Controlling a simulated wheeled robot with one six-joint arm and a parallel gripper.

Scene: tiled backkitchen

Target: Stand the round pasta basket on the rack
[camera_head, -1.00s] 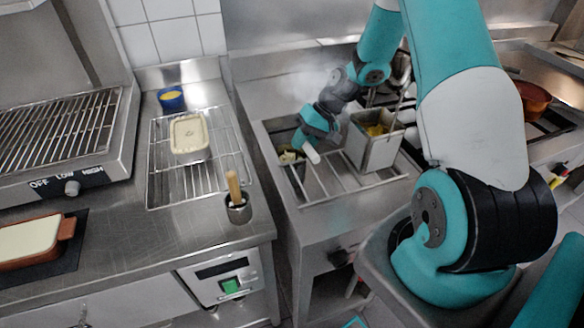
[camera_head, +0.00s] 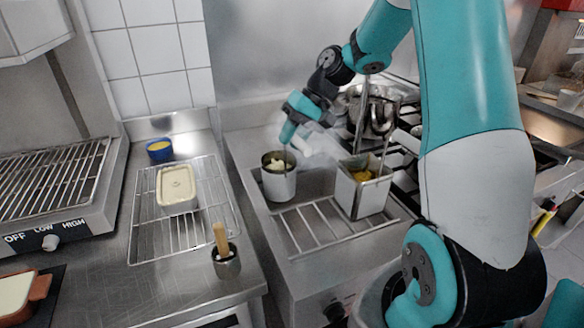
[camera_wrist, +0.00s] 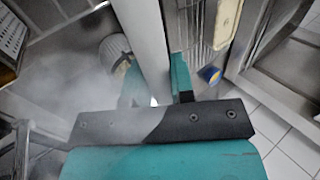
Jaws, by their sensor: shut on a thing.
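The round pasta basket (camera_head: 279,186) is a metal cylinder with pale food inside. The rack also shows in the wrist view (camera_wrist: 190,28).
A square basket (camera_head: 363,194) with yellow food stands right of the round one, on the cooker bars (camera_head: 310,228). A blue bowl (camera_head: 159,150) is at the rack's back edge. A metal pot with a wooden handle (camera_head: 226,262) stands at its front right. The rack's front is bare.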

